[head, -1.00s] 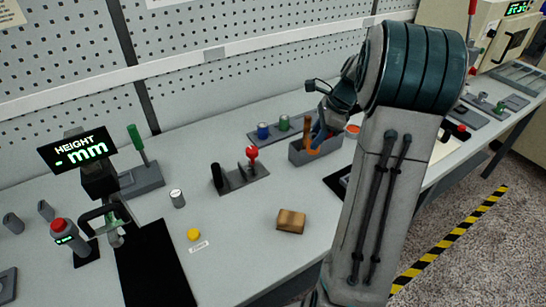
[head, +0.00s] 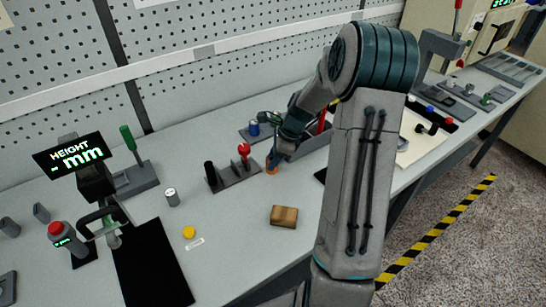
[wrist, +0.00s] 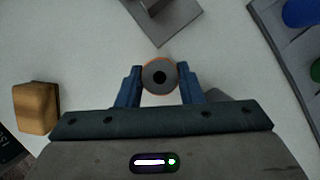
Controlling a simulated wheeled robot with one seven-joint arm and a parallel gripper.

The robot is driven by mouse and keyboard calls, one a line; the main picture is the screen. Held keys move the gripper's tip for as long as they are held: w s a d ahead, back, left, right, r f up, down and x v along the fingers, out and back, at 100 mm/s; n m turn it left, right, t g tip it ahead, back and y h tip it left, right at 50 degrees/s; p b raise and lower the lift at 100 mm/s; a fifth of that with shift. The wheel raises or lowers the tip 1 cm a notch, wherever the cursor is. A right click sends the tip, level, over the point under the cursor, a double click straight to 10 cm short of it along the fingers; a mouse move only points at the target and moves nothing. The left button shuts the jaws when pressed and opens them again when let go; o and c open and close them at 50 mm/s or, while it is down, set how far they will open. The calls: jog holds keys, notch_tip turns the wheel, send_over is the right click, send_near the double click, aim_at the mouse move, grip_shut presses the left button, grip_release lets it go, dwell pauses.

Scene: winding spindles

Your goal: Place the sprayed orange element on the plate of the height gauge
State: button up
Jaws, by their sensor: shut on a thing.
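My gripper (head: 274,164) is shut on the orange element (wrist: 160,76). In the wrist view the element shows end-on, with a grey round face, a dark centre hole and a thin orange rim between the blue fingers. In the head view only a bit of its orange shows below the fingers, right of the stand with the red knob. I cannot tell its exact height above the table. The height gauge (head: 97,187) stands at the left, its display (head: 73,156) reading "HEIGHT - mm". Its plate is not clearly distinguishable under the dark handle.
A stand with a red knob (head: 233,177) is left of my gripper. A wooden block (head: 284,216), yellow button (head: 189,232), small metal cylinder (head: 172,197) and black mat (head: 150,262) lie in front.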

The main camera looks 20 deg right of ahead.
jog(key=shift+f, duration=0.15)
jog(key=o, duration=1)
